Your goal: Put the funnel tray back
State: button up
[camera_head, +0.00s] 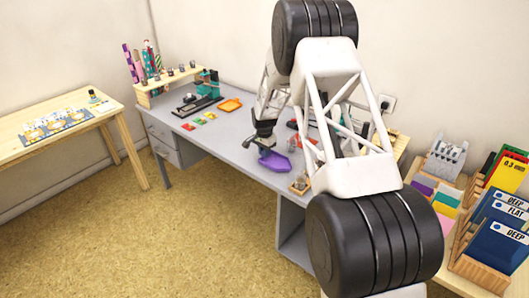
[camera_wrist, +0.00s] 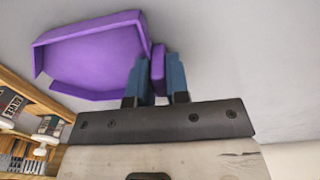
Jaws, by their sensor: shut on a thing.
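The purple funnel tray (camera_head: 275,162) is in my gripper (camera_head: 264,144), near the front edge of the grey desk. In the wrist view, the tray (camera_wrist: 95,55) is a shallow purple pan with raised sides. Its short grip tab (camera_wrist: 158,65) sits between the two blue fingers of my gripper (camera_wrist: 157,78), which are shut on it. The pan extends to the left of the fingers. I cannot tell how high it is above the desk. My arm hides part of the desk's right side.
An orange tray (camera_head: 230,104) and small coloured pads (camera_head: 199,121) lie on the grey desk (camera_head: 235,128). A dark and teal press (camera_head: 203,94) stands behind them. A small wooden holder (camera_head: 299,185) is right of the tray. Folders (camera_head: 495,240) stand at the right.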

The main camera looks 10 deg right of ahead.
dwell(0.3)
jog(key=o, duration=0.7)
jog(key=shift+f, duration=0.1)
notch_tip(320, 180, up, 11)
jog(key=shift+a+r, duration=0.1)
jog(key=shift+r, duration=0.55)
dwell(0.6)
